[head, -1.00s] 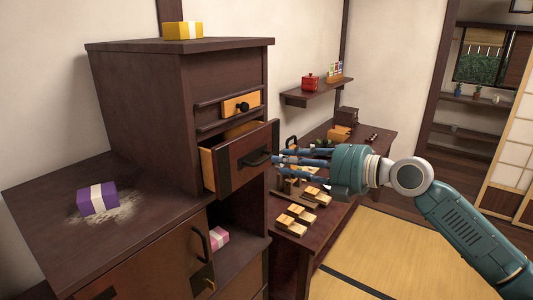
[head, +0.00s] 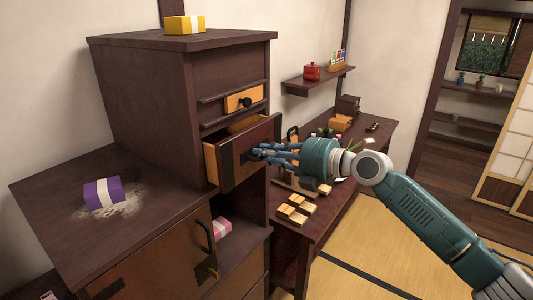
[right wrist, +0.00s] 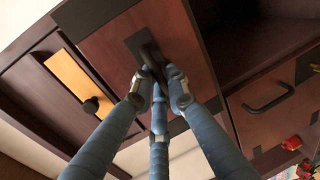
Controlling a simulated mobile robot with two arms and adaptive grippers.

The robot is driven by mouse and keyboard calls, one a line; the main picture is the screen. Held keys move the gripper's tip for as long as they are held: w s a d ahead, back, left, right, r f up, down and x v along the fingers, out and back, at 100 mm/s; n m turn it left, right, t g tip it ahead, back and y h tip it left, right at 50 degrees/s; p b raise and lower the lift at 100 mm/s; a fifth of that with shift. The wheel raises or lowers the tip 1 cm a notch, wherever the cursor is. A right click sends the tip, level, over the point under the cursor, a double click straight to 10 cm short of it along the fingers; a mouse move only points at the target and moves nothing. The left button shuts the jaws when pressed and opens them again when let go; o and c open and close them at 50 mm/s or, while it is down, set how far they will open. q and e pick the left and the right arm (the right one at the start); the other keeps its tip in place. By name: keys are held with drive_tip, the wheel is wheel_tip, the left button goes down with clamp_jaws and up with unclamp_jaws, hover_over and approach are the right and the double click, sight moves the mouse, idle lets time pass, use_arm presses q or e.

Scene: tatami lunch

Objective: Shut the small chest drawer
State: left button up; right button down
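The small chest drawer (head: 229,160) juts out of the dark wooden chest (head: 140,105), open, with its pale inner side and part of its inside showing. It has a dark wooden front with a black bar handle. My right gripper (head: 257,152) is at this handle. In the right wrist view, its blue fingers (right wrist: 159,88) come together closely around the lower part of the handle (right wrist: 147,52). They look shut on it, though the contact is partly hidden. My left gripper is not in view.
A shallow drawer with a black knob (head: 244,102) sits above and looks closed. A yellow box (head: 185,25) is on the chest top. A purple box (head: 102,193) lies on the lower cabinet top, a pink box (head: 220,229) below. A side table (head: 318,222) holds wooden blocks.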

drive_tip(key=shift+f, duration=0.15)
drive_tip(key=b+x, duration=0.3)
drive_tip(key=x, duration=0.1)
drive_tip(key=shift+a+r+b, duration=0.15)
drive_tip(key=shift+r+b, duration=0.15)
drive_tip(key=shift+b, duration=0.05)
drive_tip(key=shift+r, duration=0.2)
drive_tip(key=c, duration=1.8)
unclamp_jaws()
